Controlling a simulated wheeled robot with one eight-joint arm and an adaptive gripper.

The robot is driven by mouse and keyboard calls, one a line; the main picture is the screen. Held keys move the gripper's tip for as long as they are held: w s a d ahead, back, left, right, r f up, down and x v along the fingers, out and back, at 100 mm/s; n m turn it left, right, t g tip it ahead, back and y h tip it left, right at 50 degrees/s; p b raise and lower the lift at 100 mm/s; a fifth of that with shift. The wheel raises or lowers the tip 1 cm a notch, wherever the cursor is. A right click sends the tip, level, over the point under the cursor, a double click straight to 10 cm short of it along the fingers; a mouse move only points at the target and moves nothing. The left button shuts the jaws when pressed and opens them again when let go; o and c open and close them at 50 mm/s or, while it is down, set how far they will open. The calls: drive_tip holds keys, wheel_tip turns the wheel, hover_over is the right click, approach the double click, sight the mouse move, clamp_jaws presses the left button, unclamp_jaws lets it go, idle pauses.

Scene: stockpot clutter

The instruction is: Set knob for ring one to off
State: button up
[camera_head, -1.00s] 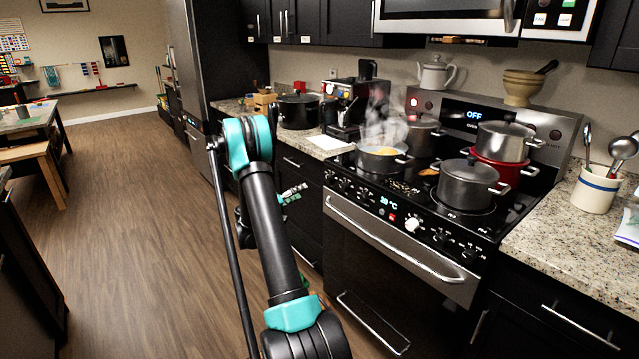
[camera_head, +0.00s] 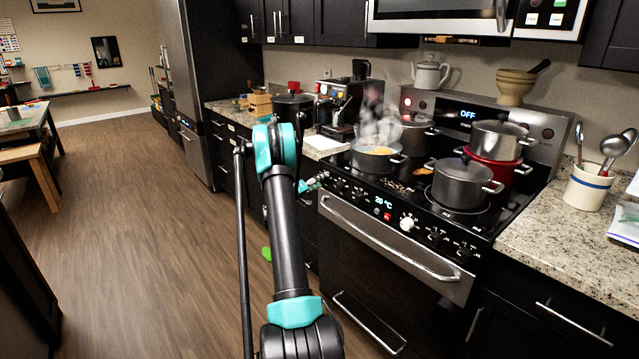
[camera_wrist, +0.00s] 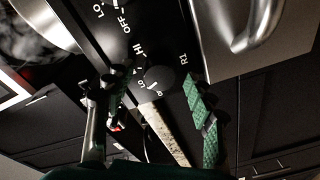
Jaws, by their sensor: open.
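The ring one knob (camera_wrist: 158,78), a dark round knob by the label R1, shows in the wrist view on the black control panel (camera_wrist: 172,30). Markings including HI and LO lie around it, but I cannot read its setting. My gripper (camera_wrist: 152,88) is open, with one green-padded finger on each side of the knob in the picture. I cannot tell whether either finger touches it. In the head view, my gripper (camera_head: 308,185) is at the left end of the stove front (camera_head: 390,240), partly behind my arm.
A steaming pan (camera_head: 379,160) sits on the front left of the cooktop, and a grey pot (camera_head: 460,184) on the front right. The oven handle (camera_head: 385,240) sticks out below the panel. A counter with a dark pot (camera_head: 292,108) lies left of the stove.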

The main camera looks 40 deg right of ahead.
drive_tip(key=shift+c, duration=0.5)
drive_tip(key=c, duration=1.1)
drive_tip(key=shift+o, duration=0.2)
drive_tip(key=shift+r+n+g+y, duration=0.1)
drive_tip(key=shift+n+g+y, duration=0.3)
drive_tip(key=shift+n, duration=3.8)
drive_tip(key=o, duration=1.2)
drive_tip(key=shift+c, duration=0.2)
